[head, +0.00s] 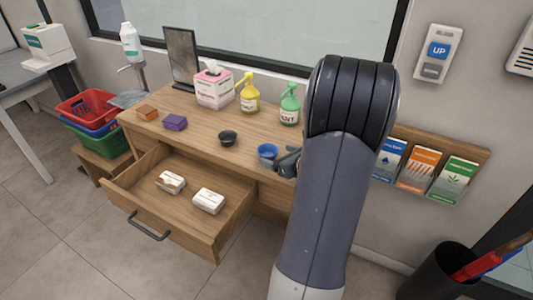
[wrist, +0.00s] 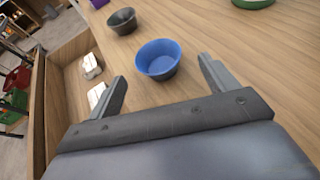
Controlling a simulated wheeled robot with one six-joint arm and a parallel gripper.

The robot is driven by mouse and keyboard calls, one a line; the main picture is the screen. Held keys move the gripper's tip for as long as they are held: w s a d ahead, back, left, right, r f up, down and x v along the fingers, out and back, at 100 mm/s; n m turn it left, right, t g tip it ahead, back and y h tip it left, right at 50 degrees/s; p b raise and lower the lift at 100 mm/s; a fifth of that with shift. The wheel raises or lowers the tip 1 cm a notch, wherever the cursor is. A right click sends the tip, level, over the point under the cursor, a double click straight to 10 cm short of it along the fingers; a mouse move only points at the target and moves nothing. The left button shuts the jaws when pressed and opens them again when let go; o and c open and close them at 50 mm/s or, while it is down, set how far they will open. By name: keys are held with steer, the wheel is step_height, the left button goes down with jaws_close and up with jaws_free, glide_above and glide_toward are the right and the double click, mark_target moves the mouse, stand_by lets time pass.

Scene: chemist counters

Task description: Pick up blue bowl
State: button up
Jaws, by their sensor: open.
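The blue bowl (head: 267,151) stands upright on the wooden counter, right of a black bowl, in the head view. In the wrist view the blue bowl (wrist: 158,59) is empty and lies ahead of my gripper (wrist: 163,78), roughly between the lines of its two fingers. My gripper is open with nothing held. In the head view my gripper (head: 286,162) is close beside the bowl on its right, partly hidden by my arm. I cannot tell whether a finger touches the bowl.
The black bowl (head: 228,138) stands left of the blue one. An open drawer (head: 190,223) with two white boxes juts out below. A purple box (head: 175,123), a tissue box (head: 214,88), a yellow bottle (head: 249,94) and a green bottle (head: 289,106) stand on the counter.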

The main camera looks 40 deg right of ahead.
mark_target(263, 150)
steer(key=shift+p+x, duration=0.55)
steer(key=shift+x, duration=2.55)
steer(key=shift+a, duration=0.1)
steer(key=c, duration=1)
